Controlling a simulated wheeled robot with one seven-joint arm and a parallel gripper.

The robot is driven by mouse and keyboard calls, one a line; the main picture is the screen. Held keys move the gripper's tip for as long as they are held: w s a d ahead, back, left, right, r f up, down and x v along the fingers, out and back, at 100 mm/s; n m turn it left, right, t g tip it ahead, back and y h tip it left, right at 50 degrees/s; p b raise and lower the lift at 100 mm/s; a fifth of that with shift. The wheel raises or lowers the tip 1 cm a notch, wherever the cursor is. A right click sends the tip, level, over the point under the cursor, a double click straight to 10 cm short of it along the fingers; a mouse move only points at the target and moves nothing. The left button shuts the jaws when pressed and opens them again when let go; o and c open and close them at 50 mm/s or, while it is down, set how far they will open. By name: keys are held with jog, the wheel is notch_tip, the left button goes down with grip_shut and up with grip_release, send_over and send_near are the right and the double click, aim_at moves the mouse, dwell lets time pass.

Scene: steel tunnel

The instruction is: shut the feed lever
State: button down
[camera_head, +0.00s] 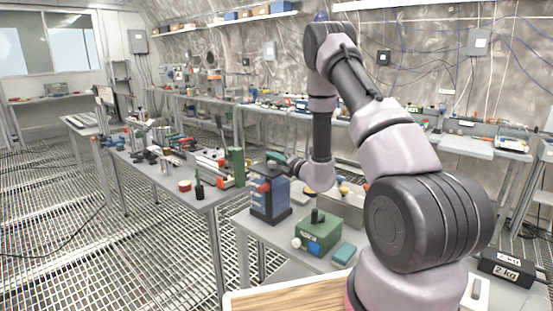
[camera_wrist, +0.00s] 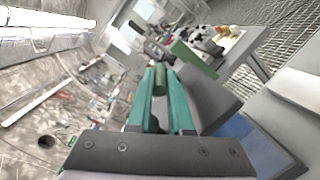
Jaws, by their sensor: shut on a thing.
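My gripper (camera_wrist: 160,95) has its two teal fingers closed around a short green cylindrical grip (camera_wrist: 160,79), apparently the handle of the feed lever. In the head view my gripper (camera_head: 275,164) is small, above a blue boxy device (camera_head: 270,198) with a dark frame and a red part on its front. The blue device also shows at the lower right of the wrist view (camera_wrist: 250,143). The lever's arm and pivot are hidden or too small to make out, so its angle cannot be told.
A green box (camera_head: 318,236) with a dark knob stands right of the blue device on the same bench, with a teal block (camera_head: 344,252) beside it. A cluttered grey table (camera_head: 196,201) stands to the left, with a tall green block (camera_head: 236,167). The grated floor (camera_head: 150,260) is open farther left.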

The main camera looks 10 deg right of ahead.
jog(key=shift+s+a+m+t+h, duration=0.15)
jog(key=shift+m+t+h, duration=0.15)
jog(key=shift+m+h, duration=0.35)
jog(key=c, duration=1.1)
grip_release()
jog(key=v, duration=1)
jog(key=shift+s, duration=0.35)
